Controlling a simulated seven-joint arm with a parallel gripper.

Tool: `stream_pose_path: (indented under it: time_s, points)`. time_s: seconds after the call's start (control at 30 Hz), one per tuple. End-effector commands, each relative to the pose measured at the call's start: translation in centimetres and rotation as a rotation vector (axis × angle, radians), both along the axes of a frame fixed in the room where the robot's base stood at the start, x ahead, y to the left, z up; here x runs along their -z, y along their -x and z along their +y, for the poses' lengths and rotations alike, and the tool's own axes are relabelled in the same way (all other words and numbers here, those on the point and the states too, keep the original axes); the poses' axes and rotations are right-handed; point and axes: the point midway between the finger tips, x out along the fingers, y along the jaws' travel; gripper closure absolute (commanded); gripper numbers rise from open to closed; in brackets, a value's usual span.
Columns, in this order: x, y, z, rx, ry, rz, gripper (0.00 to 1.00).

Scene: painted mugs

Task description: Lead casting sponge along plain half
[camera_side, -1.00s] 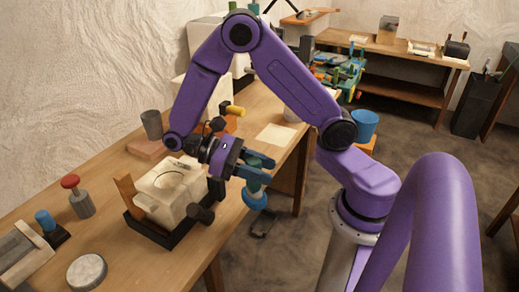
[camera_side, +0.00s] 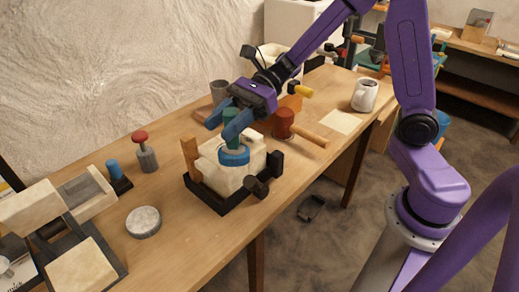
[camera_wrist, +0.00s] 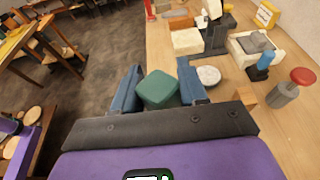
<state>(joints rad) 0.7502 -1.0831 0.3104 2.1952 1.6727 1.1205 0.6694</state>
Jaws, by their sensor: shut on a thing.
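The casting sponge has a green handle (camera_side: 231,141) and a blue, ring-like base (camera_side: 234,156). My gripper (camera_side: 228,120) is shut on the handle and holds the sponge upright. The base is over or on the top face of a cream mould block (camera_side: 217,179); I cannot tell whether it touches. The block sits in a dark tray (camera_side: 224,206). The sponge hides part of its top. In the wrist view, the green handle (camera_wrist: 158,89) is between my blue fingers (camera_wrist: 160,84); the blue base and mould are hidden there.
An orange-brown block (camera_side: 190,158) and a dark knob (camera_side: 257,187) flank the mould. A grey disc (camera_side: 143,222), a red-topped tool (camera_side: 146,153) and a blue-topped tool (camera_side: 117,176) lie left. A red item (camera_side: 284,124) and white mug (camera_side: 366,95) stand right.

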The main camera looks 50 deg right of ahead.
Motion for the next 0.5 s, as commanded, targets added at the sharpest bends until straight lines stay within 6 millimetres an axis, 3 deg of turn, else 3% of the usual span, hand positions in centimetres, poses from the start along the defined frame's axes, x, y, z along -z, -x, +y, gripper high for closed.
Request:
stream_pose_path:
  time_s: [0.2, 0.33, 0.5]
  points:
    - [-1.6, -6.8, -3.9, 0.426, 0.000, -0.002, 1.00]
    - [-1.8, -9.2, -6.2, 0.598, 0.000, -0.001, 1.00]
    - [-1.8, -10.8, -8.2, 0.722, 0.001, -0.002, 1.00]
